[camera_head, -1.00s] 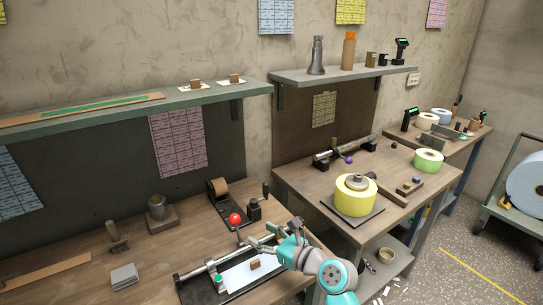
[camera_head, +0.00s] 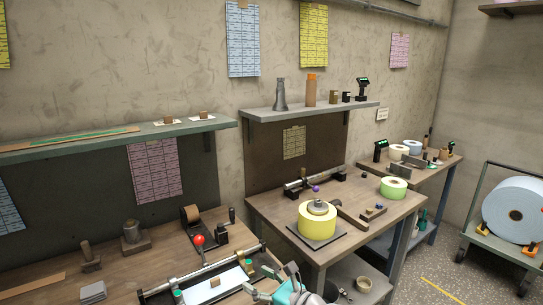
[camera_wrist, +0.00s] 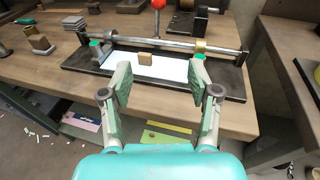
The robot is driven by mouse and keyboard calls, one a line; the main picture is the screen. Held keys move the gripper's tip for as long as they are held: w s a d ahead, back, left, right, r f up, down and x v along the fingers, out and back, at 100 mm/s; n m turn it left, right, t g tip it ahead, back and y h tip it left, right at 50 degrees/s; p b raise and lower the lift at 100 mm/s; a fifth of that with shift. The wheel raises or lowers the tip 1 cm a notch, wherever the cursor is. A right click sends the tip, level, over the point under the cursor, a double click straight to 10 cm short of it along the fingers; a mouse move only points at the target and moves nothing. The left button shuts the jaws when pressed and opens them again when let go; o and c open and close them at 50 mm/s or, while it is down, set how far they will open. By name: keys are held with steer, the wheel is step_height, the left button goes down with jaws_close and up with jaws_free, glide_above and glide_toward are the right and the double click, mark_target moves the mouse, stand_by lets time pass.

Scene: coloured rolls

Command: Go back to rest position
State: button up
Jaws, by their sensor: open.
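My gripper (camera_wrist: 160,85) is open and empty in the wrist view, its two fingers spread in front of the near edge of the left workbench. Beyond the fingers lies a black-framed fixture (camera_wrist: 235,88) with a metal bar, a white sheet and a small brown block (camera_wrist: 145,58) on the sheet. I cannot tell the exact gap between fingers and fixture. In the head view my gripper (camera_head: 262,284) shows at the bottom edge, beside the fixture's right end, and most of my arm is out of frame.
A red ball knob (camera_head: 198,239) stands up behind the fixture. A second table (camera_head: 270,212) on the right bears a yellow roll (camera_head: 317,222) and a green roll (camera_head: 393,188). A cart with a large blue-white roll (camera_head: 514,212) stands at the far right. Floor shows between them.

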steer(key=s+d+f+n+t+h, duration=0.1)
steer(key=s+d+f+n+h, duration=0.15)
steer(key=s+f, duration=0.35)
steer(key=s+d+f+n+t+h, duration=0.1)
steer(key=s+d+f+h, duration=0.1)
steer(key=s+d+f, duration=0.35)
steer(key=s+d+f+n+t+h, duration=0.1)
steer(key=s+d+f+n+h, duration=0.2)
steer(key=s, duration=0.4)
steer(key=s+d+f+n+h, duration=0.1)
steer(key=s+d+f+n, duration=0.25)
steer(key=s+f, duration=0.3)
steer(key=s+d+r+n+h, duration=0.2)
steer(key=s+d+n, duration=0.15)
steer(key=s, duration=0.55)
steer(key=s+d+r+n+h, duration=0.15)
steer(key=s+n, duration=0.25)
steer(key=s, duration=0.4)
steer(key=s+d+r+n+t, duration=0.1)
steer(key=s+r+n, duration=0.7)
steer(key=s, duration=0.3)
steer(key=shift+s+d+r, duration=0.15)
steer(key=shift+d+r, duration=0.25)
steer(key=shift+r, duration=0.05)
steer(key=shift+n, duration=0.25)
